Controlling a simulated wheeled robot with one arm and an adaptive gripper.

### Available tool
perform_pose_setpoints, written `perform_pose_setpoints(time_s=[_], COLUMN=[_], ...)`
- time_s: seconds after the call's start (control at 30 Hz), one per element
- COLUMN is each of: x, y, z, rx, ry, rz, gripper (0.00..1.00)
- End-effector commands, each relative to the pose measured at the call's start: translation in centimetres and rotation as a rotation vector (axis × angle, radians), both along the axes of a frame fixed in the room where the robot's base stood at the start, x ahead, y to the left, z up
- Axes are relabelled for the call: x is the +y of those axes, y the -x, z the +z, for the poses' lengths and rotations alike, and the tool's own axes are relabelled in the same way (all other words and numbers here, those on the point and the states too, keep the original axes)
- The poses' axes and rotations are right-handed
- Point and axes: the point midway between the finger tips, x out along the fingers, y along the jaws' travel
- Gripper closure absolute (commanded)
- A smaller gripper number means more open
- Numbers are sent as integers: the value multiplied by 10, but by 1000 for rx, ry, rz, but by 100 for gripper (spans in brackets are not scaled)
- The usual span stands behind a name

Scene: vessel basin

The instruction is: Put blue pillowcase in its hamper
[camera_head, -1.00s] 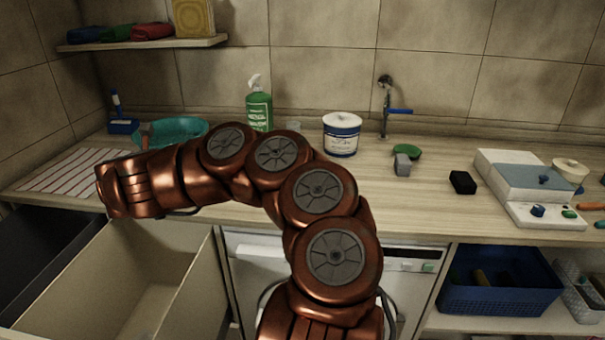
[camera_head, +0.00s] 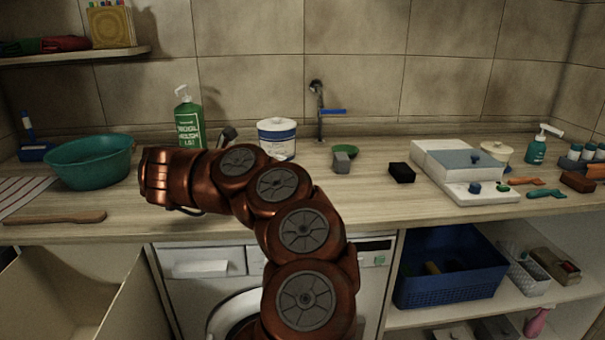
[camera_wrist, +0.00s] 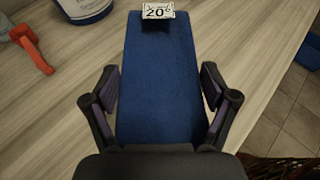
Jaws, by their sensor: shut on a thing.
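In the wrist view, my gripper (camera_wrist: 160,100) is shut on the blue pillowcase (camera_wrist: 160,75), a flat folded blue cloth. It lies lengthwise between the fingers, with a white tag reading 20° at its far end. In the head view, my bent copper arm hides the fingers and the pillowcase. A beige open hamper (camera_head: 122,315) stands below the counter at the lower left, its inside partly seen. The edge of a dark bin (camera_head: 5,256) shows at the far left. I cannot tell which hamper is the pillowcase's.
A washing machine (camera_head: 205,262) and blue basket (camera_head: 447,285) are below. A red tool (camera_wrist: 32,50) shows in the wrist view.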

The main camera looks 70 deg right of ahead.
Motion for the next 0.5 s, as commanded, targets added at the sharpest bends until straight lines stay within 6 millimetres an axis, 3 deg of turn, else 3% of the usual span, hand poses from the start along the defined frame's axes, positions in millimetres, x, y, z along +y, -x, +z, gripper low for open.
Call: perform_pose_setpoints(time_s=[0.5], x=[-79], y=[4], z=[-4], rx=[3], ry=[4], rz=[-7], gripper=[60])
